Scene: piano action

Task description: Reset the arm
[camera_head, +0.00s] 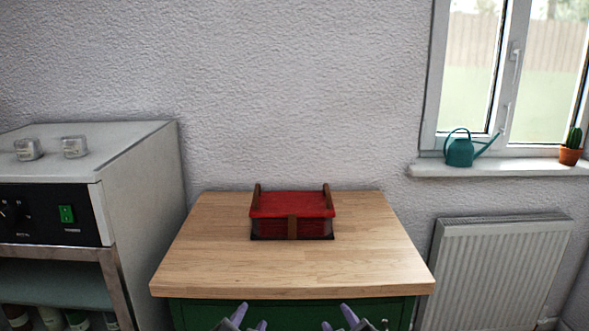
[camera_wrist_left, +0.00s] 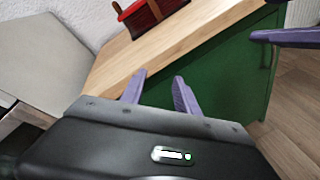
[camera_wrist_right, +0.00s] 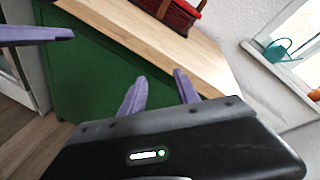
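My left gripper (camera_head: 249,320) is at the bottom edge of the head view, in front of the green cabinet's front edge. Its two purple fingers stand apart with nothing between them, as the left wrist view shows (camera_wrist_left: 158,88). My right gripper (camera_head: 338,318) is just to the right of it, also low. Its purple fingers are apart and empty in the right wrist view (camera_wrist_right: 158,88). Both grippers are clear of the red box-like object (camera_head: 292,203) with brown wooden strips, which sits on the wooden tabletop (camera_head: 210,260).
The tabletop lies on a green cabinet (camera_head: 290,312). A grey machine (camera_head: 140,160) with a black panel stands at the left. A radiator (camera_head: 500,265), a windowsill (camera_head: 495,170), a teal watering can (camera_head: 460,153) and a potted cactus (camera_head: 570,154) are at the right.

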